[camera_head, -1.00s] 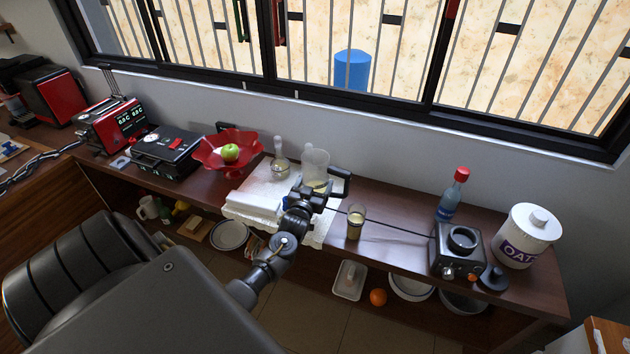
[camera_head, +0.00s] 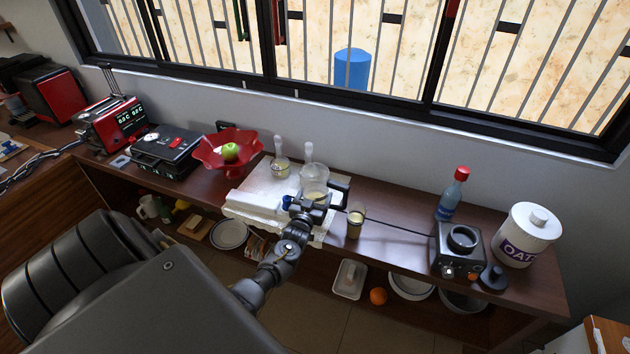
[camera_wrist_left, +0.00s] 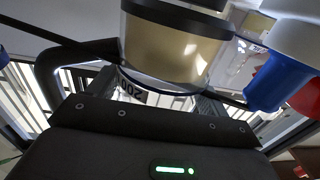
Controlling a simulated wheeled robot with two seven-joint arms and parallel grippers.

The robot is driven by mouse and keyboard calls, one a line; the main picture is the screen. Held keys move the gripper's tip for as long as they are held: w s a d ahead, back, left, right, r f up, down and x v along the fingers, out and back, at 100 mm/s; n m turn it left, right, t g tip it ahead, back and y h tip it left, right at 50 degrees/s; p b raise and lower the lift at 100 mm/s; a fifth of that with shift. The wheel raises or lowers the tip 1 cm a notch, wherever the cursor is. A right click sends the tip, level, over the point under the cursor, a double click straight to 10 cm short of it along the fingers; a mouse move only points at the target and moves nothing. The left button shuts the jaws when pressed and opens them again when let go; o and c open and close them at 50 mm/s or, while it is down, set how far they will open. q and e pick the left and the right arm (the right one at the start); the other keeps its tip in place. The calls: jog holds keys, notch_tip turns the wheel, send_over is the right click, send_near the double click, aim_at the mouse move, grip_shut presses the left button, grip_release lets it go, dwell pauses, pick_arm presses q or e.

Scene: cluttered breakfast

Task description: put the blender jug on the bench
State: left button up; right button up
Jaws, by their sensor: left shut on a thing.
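The blender jug (camera_head: 314,174) is clear with a black handle and beige contents. It is at the white cloth on the bench (camera_head: 395,212); I cannot tell whether it touches down. My left gripper (camera_head: 311,206) is shut on the jug, reaching it from the front. In the left wrist view the jug (camera_wrist_left: 172,50) fills the space beyond the gripper, with its black band and handle in sight; its base is partly hidden. My right gripper is not in view.
A glass with brown drink (camera_head: 355,222) stands just right of the jug. Small glass vessels (camera_head: 280,167) stand behind and left. A red bowl (camera_head: 212,155) with a green apple is further left. The blender base (camera_head: 452,262), a blue bottle (camera_head: 448,205) and an oats jar (camera_head: 527,238) stand right.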

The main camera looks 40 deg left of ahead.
pick_arm(q)
jog(key=shift+w+f, duration=0.1)
jog(key=shift+f, duration=0.35)
dwell(0.3)
jog(key=o, duration=2)
jog(key=shift+o, duration=0.2)
jog(key=shift+f, duration=0.1)
jog(key=shift+s, duration=0.2)
jog(key=v, duration=1.3)
jog(key=shift+s+d, duration=0.25)
jog(key=shift+s, duration=0.1)
